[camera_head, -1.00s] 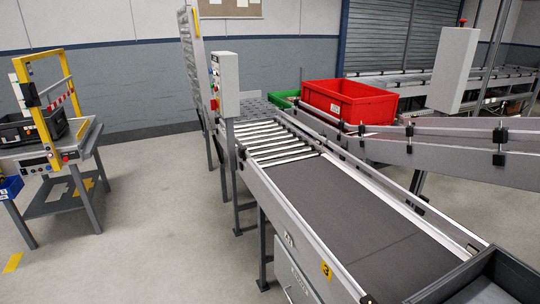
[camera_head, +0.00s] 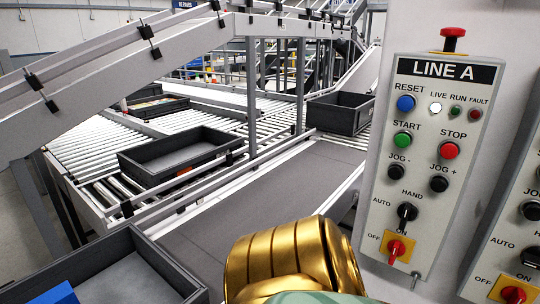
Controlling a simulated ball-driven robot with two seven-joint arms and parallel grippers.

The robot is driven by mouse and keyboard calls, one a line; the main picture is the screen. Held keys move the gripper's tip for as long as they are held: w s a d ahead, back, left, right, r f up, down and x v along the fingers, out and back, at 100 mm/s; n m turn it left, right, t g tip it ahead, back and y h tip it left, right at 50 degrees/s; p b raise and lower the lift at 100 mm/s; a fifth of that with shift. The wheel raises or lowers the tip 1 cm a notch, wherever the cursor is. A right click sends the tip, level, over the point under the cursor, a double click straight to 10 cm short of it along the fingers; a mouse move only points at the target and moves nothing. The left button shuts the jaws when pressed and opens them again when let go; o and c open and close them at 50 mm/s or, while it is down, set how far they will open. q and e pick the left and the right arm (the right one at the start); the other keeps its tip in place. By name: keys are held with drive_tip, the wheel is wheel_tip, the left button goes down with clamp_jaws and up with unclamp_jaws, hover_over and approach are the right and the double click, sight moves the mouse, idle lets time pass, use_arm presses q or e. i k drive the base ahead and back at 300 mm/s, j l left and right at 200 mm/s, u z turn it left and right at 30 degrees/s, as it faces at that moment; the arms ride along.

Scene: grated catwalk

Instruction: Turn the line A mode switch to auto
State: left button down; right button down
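The LINE A panel (camera_head: 425,165) faces me on the right, mounted on a pale grey housing. Its black mode switch (camera_head: 407,212) sits low on the panel, with AUTO to its left and HAND above it. The knob's grip looks roughly upright, but its pointer is too small to read for certain. Just below it is a red rotary switch (camera_head: 397,249) on a yellow plate marked ON and OFF. Neither gripper shows. A gold, rounded part of my own arm fills the bottom centre, left of the panel.
A second panel (camera_head: 520,215) with a similar black knob is cut off at the right edge. A red mushroom button (camera_head: 453,38) tops the LINE A panel. A belt conveyor (camera_head: 270,190) and black trays (camera_head: 180,155) lie to the left.

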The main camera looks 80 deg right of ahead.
sight(407, 211)
drive_tip(key=z, duration=3.6)
drive_tip(key=i+l, duration=0.05)
drive_tip(key=l, duration=0.05)
